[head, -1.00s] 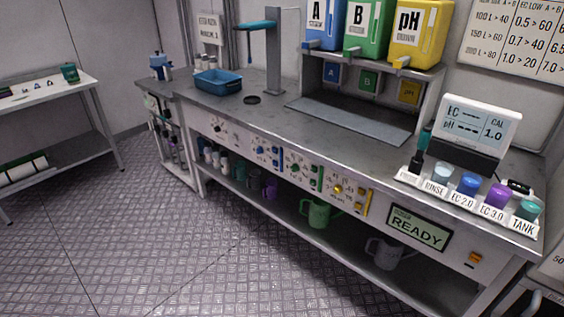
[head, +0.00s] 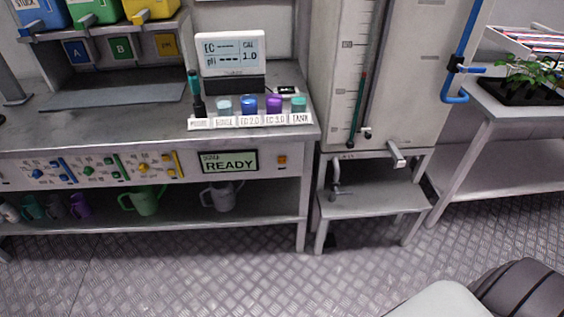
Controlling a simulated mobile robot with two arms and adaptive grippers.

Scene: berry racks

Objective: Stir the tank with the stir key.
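The tank (head: 425,60) is a tall pale box at upper centre-right in the head view, with a scaled sight gauge (head: 357,100) on its front. A pale spout (head: 396,154) sticks out at its lower front. A small grey handle-like part (head: 336,190) shows under the tank at the left; I cannot tell whether it is the stir key. Nothing else in view is clearly the stir key. Neither of my grippers is in view.
A workbench (head: 130,140) fills the left, with a meter (head: 231,55), several labelled cups and a READY display (head: 229,162). Mugs sit on its lower shelf. A low step (head: 375,204) stands below the tank. A blue pipe (head: 458,50) and plant table (head: 478,105) are right.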

